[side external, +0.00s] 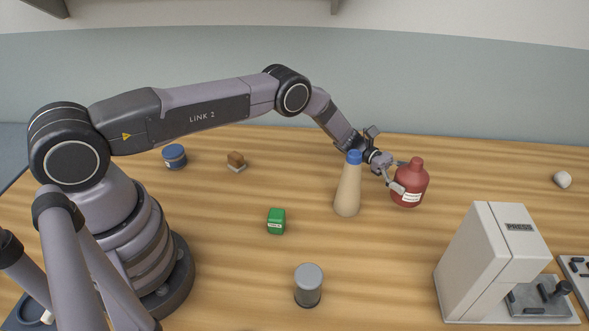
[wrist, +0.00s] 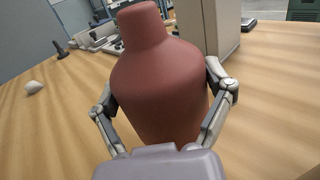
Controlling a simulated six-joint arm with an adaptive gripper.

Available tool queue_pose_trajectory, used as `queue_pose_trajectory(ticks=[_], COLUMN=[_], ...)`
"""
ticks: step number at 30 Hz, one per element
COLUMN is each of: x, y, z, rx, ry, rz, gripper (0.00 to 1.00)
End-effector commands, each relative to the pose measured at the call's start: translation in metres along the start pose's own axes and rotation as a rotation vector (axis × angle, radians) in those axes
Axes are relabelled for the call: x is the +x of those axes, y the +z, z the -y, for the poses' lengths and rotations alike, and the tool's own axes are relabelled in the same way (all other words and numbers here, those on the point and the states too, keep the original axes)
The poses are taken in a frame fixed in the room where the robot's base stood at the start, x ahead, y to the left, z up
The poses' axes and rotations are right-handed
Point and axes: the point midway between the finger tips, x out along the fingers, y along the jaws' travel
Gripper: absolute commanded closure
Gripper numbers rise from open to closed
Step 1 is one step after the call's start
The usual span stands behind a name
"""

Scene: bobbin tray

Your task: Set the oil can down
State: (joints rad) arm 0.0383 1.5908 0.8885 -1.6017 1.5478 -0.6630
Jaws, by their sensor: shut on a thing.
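The oil can, a dark red, round-shouldered bottle with a short neck and a white label (side external: 410,182), is at the right of centre in the side view. It fills the middle of the wrist view (wrist: 160,82), neck up and slightly tilted in the picture. My gripper (side external: 397,183) is shut on it from the left, and in the wrist view its two fingers (wrist: 163,105) press against either side of the body. The base of the can is hidden in the wrist view. I cannot tell whether it touches the table.
A tan cone-shaped bottle with a blue cap (side external: 348,188) stands just left of the can. A grey press (side external: 490,262) is at the front right. A green box (side external: 276,221), a grey canister (side external: 308,286), a blue tin (side external: 174,156) and a white lump (side external: 562,179) stand apart.

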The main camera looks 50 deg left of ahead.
Motion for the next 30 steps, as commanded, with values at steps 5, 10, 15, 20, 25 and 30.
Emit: queue_pose_trajectory(ticks=[5, 10, 15, 20, 25, 30], x=[0.0, 0.0, 0.0, 0.0, 0.0, 0.0], y=[-0.021, -0.042, -0.047, -0.047, -0.05, -0.05], z=[0.0, 0.0, -0.001, -0.001, 0.0, 0.0], rx=[0.001, 0.002, 0.003, 0.002, 0.0, 0.0], ry=[0.0, 0.0, 0.0, 0.0, 0.0, 0.0], rz=[0.001, 0.001, 0.001, 0.001, 0.0, 0.0], gripper=[0.6, 0.6, 0.6, 0.6, 0.14, 0.0])
